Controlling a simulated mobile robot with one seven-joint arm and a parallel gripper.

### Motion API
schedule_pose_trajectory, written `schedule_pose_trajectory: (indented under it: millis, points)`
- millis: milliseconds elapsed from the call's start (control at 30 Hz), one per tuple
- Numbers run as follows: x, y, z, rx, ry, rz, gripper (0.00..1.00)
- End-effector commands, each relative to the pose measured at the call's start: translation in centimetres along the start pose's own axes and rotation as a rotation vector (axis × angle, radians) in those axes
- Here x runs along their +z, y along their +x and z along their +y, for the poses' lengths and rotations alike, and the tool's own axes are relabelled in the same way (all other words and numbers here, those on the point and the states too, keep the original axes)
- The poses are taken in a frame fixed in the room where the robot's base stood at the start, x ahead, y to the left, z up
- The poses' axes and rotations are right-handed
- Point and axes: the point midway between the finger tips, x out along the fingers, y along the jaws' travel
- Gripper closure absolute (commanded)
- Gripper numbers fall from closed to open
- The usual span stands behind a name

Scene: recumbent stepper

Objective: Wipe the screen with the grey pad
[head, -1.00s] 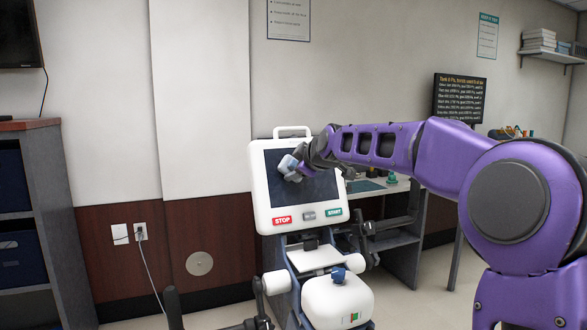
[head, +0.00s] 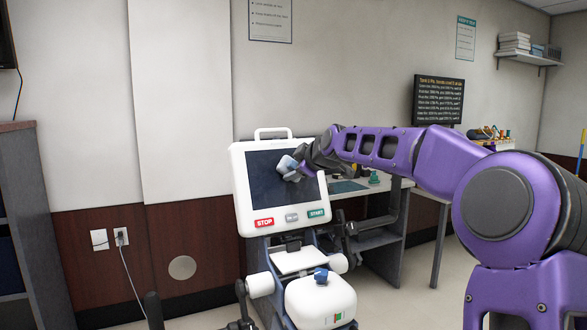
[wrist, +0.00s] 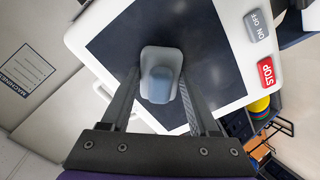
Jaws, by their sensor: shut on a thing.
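The screen (head: 264,184) is a dark panel in the white console (head: 240,187) of the stepper; it also fills much of the wrist view (wrist: 207,43). The grey pad (head: 286,165) is in front of the screen's upper right part. In the wrist view the pad (wrist: 161,54) shows a light grey base with a blue-grey grip. My gripper (head: 300,171) is shut on the pad's grip, its two fingers on either side in the wrist view (wrist: 160,88). The pad appears against the screen, but I cannot tell whether it touches.
Red STOP (head: 264,222), grey ON/OFF (head: 292,217) and green START (head: 316,213) buttons line the console's lower edge. A white handle (head: 273,132) tops it. A desk (head: 345,192) stands behind at right. A dark shelf unit (head: 25,220) is at left.

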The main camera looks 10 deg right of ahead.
Motion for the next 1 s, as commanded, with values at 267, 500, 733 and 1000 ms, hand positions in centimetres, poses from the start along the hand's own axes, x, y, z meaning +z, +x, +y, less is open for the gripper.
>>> schedule_pose_trajectory:
  millis: [267,500,733,1000]
  points:
    - [1.3,0.0,1.2,0.001,0.003,-0.001,0.83]
    - [2.2,0.0,2.0,0.0,0.001,0.001,0.83]
    - [2.0,0.0,1.8,0.0,-0.001,0.001,0.83]
    - [0.3,0.0,0.5,-0.001,-0.003,0.001,0.83]
